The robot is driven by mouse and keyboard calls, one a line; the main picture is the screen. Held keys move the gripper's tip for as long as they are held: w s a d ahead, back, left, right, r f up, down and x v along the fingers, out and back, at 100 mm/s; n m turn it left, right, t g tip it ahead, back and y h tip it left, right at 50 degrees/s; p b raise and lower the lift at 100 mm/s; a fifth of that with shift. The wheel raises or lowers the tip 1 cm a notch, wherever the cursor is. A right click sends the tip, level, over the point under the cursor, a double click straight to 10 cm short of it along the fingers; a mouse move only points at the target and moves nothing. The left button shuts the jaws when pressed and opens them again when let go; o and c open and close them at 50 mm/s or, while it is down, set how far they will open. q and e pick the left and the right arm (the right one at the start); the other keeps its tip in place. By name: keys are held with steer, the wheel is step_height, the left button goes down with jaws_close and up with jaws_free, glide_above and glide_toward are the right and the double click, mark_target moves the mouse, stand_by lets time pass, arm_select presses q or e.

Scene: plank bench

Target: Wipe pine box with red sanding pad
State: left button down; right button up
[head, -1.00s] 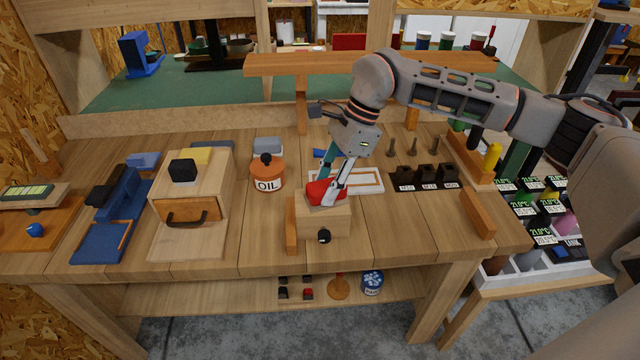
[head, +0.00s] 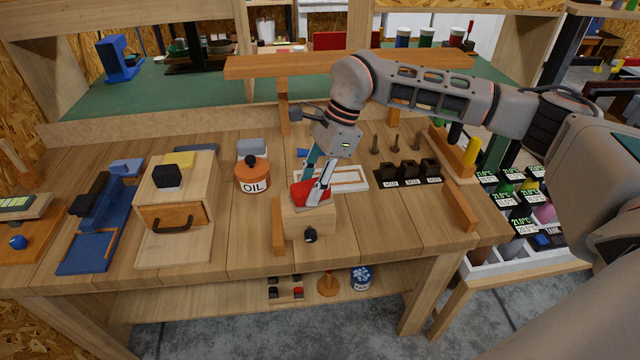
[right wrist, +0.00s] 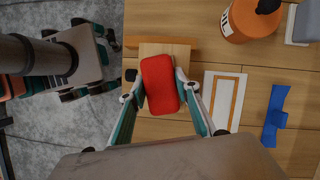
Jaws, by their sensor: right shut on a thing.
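The red sanding pad (head: 306,193) is held between the fingers of my right gripper (head: 318,194). It lies over the top of the small pine box (head: 310,225), which stands near the bench's front edge and has a black knob on its front. In the right wrist view the pad (right wrist: 161,84) fills the space between the two fingertips (right wrist: 161,92), with the pine box (right wrist: 150,48) beneath it. The pad looks to be on or just above the lid; contact cannot be told for sure. Part of the lid is hidden by pad and fingers.
A wooden strip (head: 278,227) stands close left of the box. An orange OIL pot (head: 252,176) and a white framed panel (head: 350,178) lie behind it. A larger drawer cabinet (head: 190,195) stands left, black holders (head: 408,172) right.

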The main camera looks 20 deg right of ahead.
mark_target(290, 186)
steer(key=shift+w+a+r, duration=0.1)
steer(key=shift+w+a, duration=0.15)
steer(key=shift+a, duration=0.5)
steer(key=shift+w+a+f, duration=0.1)
steer(key=shift+w+a, duration=0.1)
steer(key=shift+a, duration=0.6)
steer(key=shift+w+a+r, duration=0.1)
steer(key=shift+w+a, duration=0.15)
steer(key=shift+a, duration=0.5)
steer(key=shift+d, duration=0.1)
steer(key=shift+r+p, duration=2.05)
steer(key=shift+r, duration=0.95)
steer(key=shift+r, duration=1.5)
